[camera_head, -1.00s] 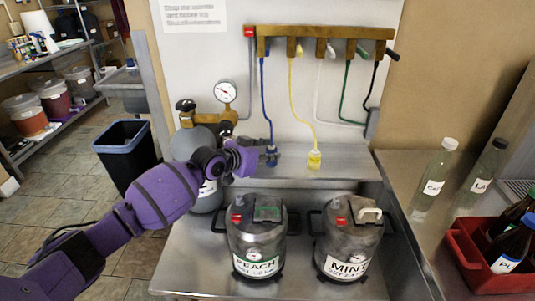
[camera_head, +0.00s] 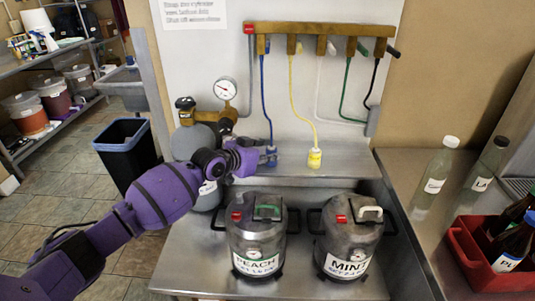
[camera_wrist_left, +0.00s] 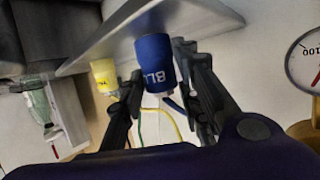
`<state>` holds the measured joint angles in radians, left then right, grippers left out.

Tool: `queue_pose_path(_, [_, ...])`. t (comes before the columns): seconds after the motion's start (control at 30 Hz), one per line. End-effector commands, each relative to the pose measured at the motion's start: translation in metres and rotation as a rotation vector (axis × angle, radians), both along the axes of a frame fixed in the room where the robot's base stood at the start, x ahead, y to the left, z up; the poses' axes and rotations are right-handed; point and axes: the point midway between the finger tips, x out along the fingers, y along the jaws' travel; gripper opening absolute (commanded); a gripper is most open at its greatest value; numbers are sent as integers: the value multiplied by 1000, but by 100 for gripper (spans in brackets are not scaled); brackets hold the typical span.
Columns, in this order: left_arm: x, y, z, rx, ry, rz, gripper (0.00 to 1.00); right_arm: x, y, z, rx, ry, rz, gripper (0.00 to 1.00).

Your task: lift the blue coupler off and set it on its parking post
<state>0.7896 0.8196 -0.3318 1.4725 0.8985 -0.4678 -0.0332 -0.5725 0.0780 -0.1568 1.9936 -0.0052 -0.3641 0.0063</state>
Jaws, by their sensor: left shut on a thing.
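The blue coupler (camera_head: 271,155) is at the end of the blue hose (camera_head: 265,105), on or just above the back steel ledge. In the left wrist view the blue coupler (camera_wrist_left: 153,62) shows its white lettering between the two dark fingers. My left gripper (camera_head: 266,157) is shut on it and partly hides it in the head view. Whether a post is under the coupler is hidden. The yellow coupler (camera_head: 315,158) stands upright on the ledge to the right; it also shows in the left wrist view (camera_wrist_left: 104,75). My right gripper is not in view.
The PEACH keg (camera_head: 257,240) and MINT keg (camera_head: 349,245) stand on the lower steel surface in front. A gas cylinder with a gauge (camera_head: 225,90) is behind my left arm. Hoses hang from the wooden manifold (camera_head: 320,32). A red crate (camera_head: 468,250) is at right.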

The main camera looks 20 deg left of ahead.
Motion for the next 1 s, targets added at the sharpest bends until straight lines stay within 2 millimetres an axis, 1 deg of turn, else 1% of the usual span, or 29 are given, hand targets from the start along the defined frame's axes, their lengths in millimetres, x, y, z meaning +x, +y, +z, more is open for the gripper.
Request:
queue_pose_path(0.4, [0, 0, -1, 0, 0, 0, 0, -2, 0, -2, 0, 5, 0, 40])
queue_pose_path(0.43, [0, 0, -1, 0, 0, 0, 35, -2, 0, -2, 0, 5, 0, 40])
queue_pose_path(0.5, [0, 0, -1, 0, 0, 0, 44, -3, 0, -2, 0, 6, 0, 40])
queue_pose_path(0.57, [0, 0, -1, 0, 0, 0, 52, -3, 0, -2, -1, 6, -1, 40])
queue_pose_path(0.6, [0, 0, -2, 0, 0, 0, 53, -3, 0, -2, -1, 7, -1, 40])
queue_pose_path(0.8, [0, 0, -2, 0, 0, 0, 53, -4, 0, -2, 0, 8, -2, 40])
queue_pose_path(1.0, [0, 0, -2, 0, 1, 0, 78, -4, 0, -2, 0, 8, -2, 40])
